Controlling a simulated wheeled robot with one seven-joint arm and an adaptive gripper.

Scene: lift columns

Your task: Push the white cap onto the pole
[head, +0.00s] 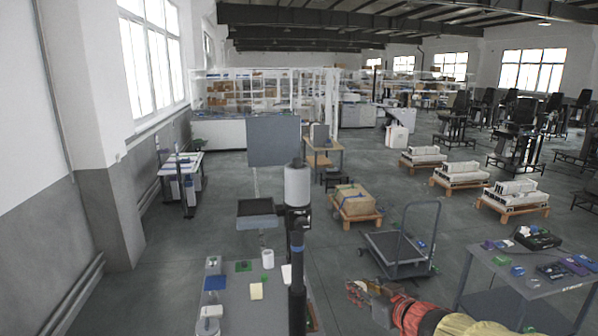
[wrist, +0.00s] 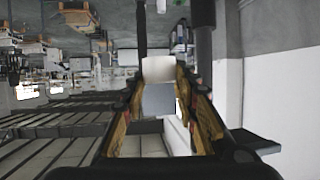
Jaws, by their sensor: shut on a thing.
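My gripper (wrist: 160,78) shows in the wrist view, where its yellow-brown fingers close from both sides on a pale block, which looks like the white cap (wrist: 158,69). A black pole (wrist: 140,28) stands close to the cap in that picture; I cannot tell whether they touch. In the head view a black pole (head: 297,270) with a blue band rises at the centre. A white cylinder (head: 297,185) is above it, over a dark joint. I cannot tell if this cylinder is the held cap. A red and yellow arm-like shape reaches in at lower right.
A grey table (head: 240,305) with small items lies left of the pole. A second table (head: 490,285) stands at right. A trolley (head: 395,250) and a boxed pallet (head: 355,203) stand beyond. A grey panel (head: 273,140) is behind the white cylinder. Open floor lies between.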

